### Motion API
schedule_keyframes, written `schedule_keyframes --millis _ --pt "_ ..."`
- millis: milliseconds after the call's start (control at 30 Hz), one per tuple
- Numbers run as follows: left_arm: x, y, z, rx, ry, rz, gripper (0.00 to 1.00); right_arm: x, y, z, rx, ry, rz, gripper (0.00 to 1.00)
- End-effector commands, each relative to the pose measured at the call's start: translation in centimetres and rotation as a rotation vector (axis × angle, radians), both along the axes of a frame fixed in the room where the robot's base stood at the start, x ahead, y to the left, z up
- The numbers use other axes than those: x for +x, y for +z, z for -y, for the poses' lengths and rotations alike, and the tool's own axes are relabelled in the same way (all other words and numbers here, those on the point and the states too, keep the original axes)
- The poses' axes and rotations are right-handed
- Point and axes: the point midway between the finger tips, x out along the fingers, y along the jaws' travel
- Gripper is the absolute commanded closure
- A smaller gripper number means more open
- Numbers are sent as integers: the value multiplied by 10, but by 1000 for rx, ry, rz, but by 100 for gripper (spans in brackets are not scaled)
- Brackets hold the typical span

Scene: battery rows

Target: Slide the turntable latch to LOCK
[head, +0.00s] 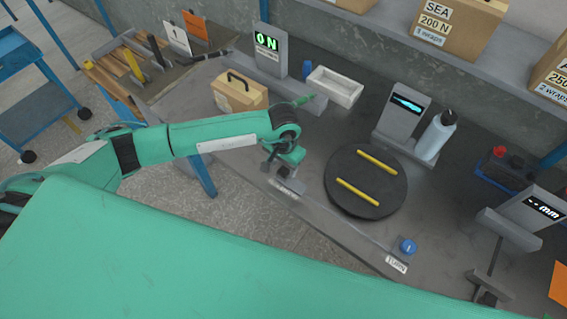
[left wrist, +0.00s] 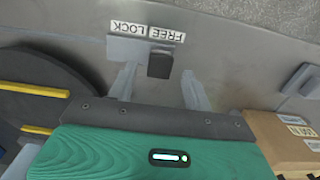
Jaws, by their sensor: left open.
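The turntable (head: 340,180) is a dark round disc with two yellow bars; its edge also shows at the left of the left wrist view (left wrist: 75,85). The latch (left wrist: 160,63) is a black knob on a grey plate at the bench front. Its label strip (left wrist: 147,32) reads FREE and LOCK, upside down in this view. The knob stands by the FREE half. My left gripper (left wrist: 160,88) is open, its fingers on either side of the knob with gaps visible. In the head view the left gripper (head: 282,172) hangs over the latch and partly hides it. My right gripper is out of view.
A tan box with a handle (head: 240,92) stands left of my left gripper. A white tray (head: 335,87), a grey display (head: 403,110) and a bottle (head: 436,134) stand behind. A blue TURN knob (head: 408,246) sits at the front right.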

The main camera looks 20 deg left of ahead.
Motion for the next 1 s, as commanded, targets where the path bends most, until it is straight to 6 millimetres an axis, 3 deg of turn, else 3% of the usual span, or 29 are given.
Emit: schedule_keyframes --millis 200,433,700,867,1000 --pt "0 -12 0 0 1 1 49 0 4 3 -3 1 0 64" --pt "0 -13 0 0 0 1 49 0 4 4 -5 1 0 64" --pt "0 -13 0 0 1 1 100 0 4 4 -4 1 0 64" --pt "0 -13 1 -1 0 1 100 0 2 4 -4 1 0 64" --pt "-3 -16 13 -4 -2 3 100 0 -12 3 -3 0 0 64"
